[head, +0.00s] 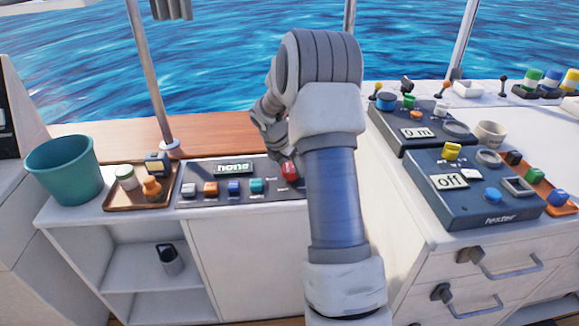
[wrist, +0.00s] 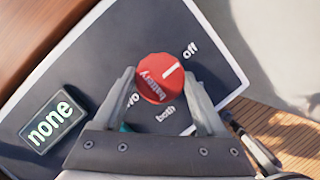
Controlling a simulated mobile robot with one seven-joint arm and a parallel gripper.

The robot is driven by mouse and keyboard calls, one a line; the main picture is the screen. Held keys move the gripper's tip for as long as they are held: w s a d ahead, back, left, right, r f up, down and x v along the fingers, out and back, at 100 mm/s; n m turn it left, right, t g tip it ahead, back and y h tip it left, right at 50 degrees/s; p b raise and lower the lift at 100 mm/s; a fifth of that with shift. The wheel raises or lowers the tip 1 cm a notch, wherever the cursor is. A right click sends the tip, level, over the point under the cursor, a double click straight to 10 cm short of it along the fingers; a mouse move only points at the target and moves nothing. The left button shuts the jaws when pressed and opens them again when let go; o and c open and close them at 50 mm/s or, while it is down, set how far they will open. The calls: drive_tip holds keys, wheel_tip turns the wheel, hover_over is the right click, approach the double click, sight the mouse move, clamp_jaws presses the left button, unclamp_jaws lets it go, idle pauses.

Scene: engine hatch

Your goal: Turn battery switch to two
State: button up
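The battery switch (wrist: 160,78) is a round red knob marked "battery" on a dark panel; it also shows in the head view (head: 289,171), partly behind my arm. Its white line points toward the "off" label (wrist: 190,50). A "both" label (wrist: 166,114) sits below the knob, and a label ending in "wo" (wrist: 133,99) is partly hidden at its lower left. My gripper (wrist: 160,74) is open, with one finger on each side of the knob. The gaps look narrow; contact cannot be told.
The panel's display (wrist: 49,121) reads "none". A row of coloured buttons (head: 233,187) lies left of the knob. A tray (head: 125,203) with small items and a teal bucket (head: 66,172) stand farther left. A tester (head: 480,205) reading "off" is on the right counter.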

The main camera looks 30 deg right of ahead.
drive_tip(key=c, duration=0.6)
drive_tip(key=shift+c, duration=0.2)
